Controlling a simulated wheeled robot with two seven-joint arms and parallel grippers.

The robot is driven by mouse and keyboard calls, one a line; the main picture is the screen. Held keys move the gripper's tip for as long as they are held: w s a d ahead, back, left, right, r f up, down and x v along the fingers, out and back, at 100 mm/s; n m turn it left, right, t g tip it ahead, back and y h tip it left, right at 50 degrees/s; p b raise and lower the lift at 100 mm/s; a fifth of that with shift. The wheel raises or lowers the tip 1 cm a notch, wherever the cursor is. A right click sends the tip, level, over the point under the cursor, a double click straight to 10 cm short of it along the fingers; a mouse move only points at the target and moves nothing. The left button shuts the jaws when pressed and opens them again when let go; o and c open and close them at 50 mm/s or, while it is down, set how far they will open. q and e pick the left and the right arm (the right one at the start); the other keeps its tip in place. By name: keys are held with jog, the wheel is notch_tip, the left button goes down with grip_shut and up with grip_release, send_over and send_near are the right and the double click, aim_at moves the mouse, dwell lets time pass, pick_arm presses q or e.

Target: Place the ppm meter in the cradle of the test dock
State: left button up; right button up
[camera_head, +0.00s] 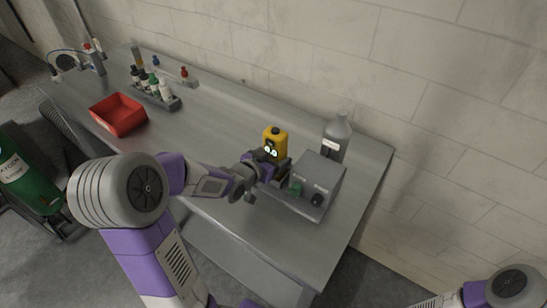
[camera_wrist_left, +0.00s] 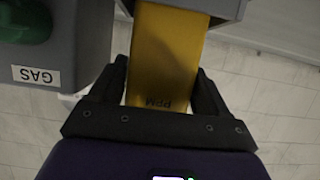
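In the left wrist view the yellow body (camera_wrist_left: 165,50) runs between the fingers to a grey block (camera_wrist_left: 215,6), which looks like the cradle and hides the meter's far end. I cannot tell how deep it sits. The dock's GAS label (camera_wrist_left: 36,75) shows upside down there. My right gripper is out of view.
A grey bottle (camera_head: 337,138) stands right behind the dock. A red tray (camera_head: 118,115) and a rack of small bottles (camera_head: 160,97) are further left on the metal bench (camera_head: 205,125). The bench between them and the dock is clear. A green cylinder (camera_head: 22,180) stands at the left.

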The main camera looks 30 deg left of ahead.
pick_arm(q)
jog(key=o, duration=0.3)
jog(key=shift+o, duration=0.2)
jog(key=shift+r, duration=0.25)
jog(key=b+v, duration=0.1)
jog(key=v, duration=1.1)
jog(key=shift+f, duration=0.1)
jog(key=shift+s, duration=0.1)
